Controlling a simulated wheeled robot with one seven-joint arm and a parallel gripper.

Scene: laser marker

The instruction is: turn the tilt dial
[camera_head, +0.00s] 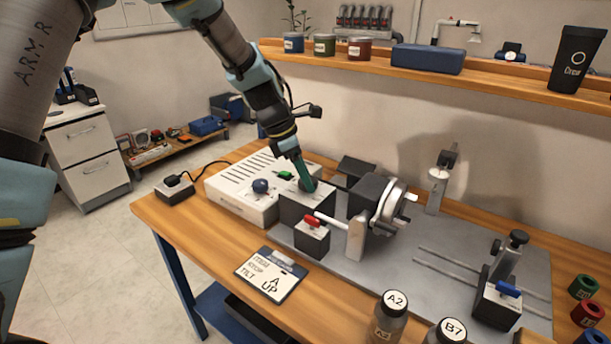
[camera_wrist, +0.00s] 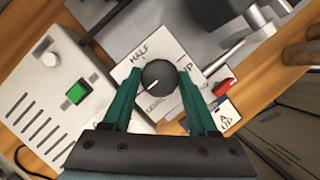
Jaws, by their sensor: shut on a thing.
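The tilt dial (camera_wrist: 158,74) is a dark round knob on a pale plate (camera_wrist: 135,50) marked HALF and LEVEL. Its white pointer line points down-left in the wrist view, toward LEVEL. In the head view the dial (camera_head: 307,185) sits on top of a grey box (camera_head: 300,212), partly covered by my fingers. My gripper (camera_wrist: 157,80) has one green finger on each side of the dial and is shut on it. My gripper (camera_head: 306,182) comes down on it from above in the head view. A card (camera_head: 270,275) on the table reads TILT and UP.
A white control box (camera_head: 232,197) with a green button stands left of the dial. A red-handled block (camera_head: 312,238) and a round chuck (camera_head: 390,205) stand close on the right. Bottles A2 (camera_head: 388,322) and B7 (camera_head: 446,335) are at the front edge.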

